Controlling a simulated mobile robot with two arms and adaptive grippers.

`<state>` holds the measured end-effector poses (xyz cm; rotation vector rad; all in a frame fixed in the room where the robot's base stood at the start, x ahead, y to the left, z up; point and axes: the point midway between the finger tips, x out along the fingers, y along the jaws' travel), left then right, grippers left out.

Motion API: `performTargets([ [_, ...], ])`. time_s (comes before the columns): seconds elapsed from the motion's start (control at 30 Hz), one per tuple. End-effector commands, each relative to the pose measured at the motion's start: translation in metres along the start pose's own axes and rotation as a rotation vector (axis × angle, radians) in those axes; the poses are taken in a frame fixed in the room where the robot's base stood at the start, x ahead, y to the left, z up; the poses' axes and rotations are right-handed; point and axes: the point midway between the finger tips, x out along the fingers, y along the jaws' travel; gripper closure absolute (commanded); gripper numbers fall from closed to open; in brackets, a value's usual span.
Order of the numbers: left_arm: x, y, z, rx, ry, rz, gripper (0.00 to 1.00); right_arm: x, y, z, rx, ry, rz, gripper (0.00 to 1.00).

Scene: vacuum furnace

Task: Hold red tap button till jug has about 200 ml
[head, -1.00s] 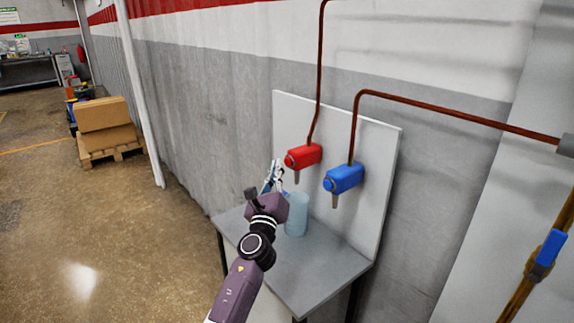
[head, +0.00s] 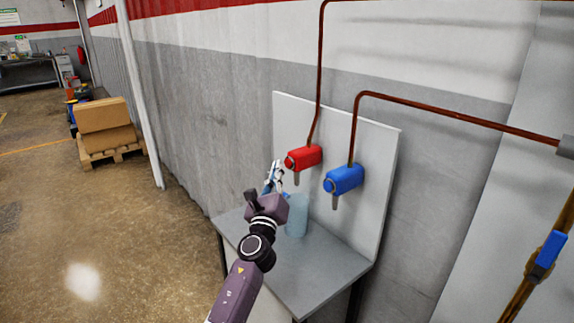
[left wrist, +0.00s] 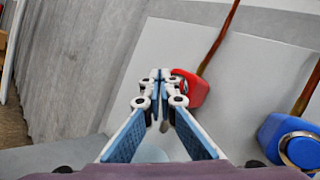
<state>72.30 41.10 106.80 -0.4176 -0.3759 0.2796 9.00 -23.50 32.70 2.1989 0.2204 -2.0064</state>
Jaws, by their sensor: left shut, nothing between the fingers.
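The red tap (head: 304,157) is fixed on the white wall panel above the table. It also shows in the left wrist view (left wrist: 190,91), partly behind my fingertips. My left gripper (head: 277,165) is shut with nothing between its fingers. Its tips are close to the front of the red tap, where the button is; I cannot tell whether they touch it. The same fingertips show in the left wrist view (left wrist: 159,76). The translucent bluish jug (head: 297,215) stands upright on the table below the red tap. Its water level is not readable. My right gripper is not seen.
The blue tap (head: 345,179) sits right of the red one. The grey table (head: 315,268) has free room in front of the jug. Copper pipes (head: 440,111) run along the wall. Boxes on a pallet (head: 103,120) stand far left.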

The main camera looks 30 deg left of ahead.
Motion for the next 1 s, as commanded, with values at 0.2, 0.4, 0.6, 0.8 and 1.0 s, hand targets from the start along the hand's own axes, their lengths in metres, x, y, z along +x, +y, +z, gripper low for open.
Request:
performTargets([
  [0.2, 0.0001, 0.0000, -0.0001, 0.000, 0.000, 0.000, 1.00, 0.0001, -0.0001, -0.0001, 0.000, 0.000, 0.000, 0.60],
  [0.4, 0.0037, -0.0022, -0.0028, 0.000, -0.001, 0.000, 1.00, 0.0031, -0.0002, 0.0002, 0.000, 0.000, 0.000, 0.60],
  [0.6, 0.0060, -0.0044, -0.0041, 0.000, 0.000, 0.000, 1.00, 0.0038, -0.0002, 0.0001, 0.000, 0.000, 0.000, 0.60],
  [0.8, 0.0060, -0.0044, -0.0040, 0.000, 0.000, 0.000, 1.00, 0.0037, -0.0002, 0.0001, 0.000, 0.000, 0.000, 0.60],
  [1.0, 0.0069, -0.0051, -0.0048, 0.000, 0.000, 0.000, 1.00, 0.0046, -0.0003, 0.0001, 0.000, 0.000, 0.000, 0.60],
])
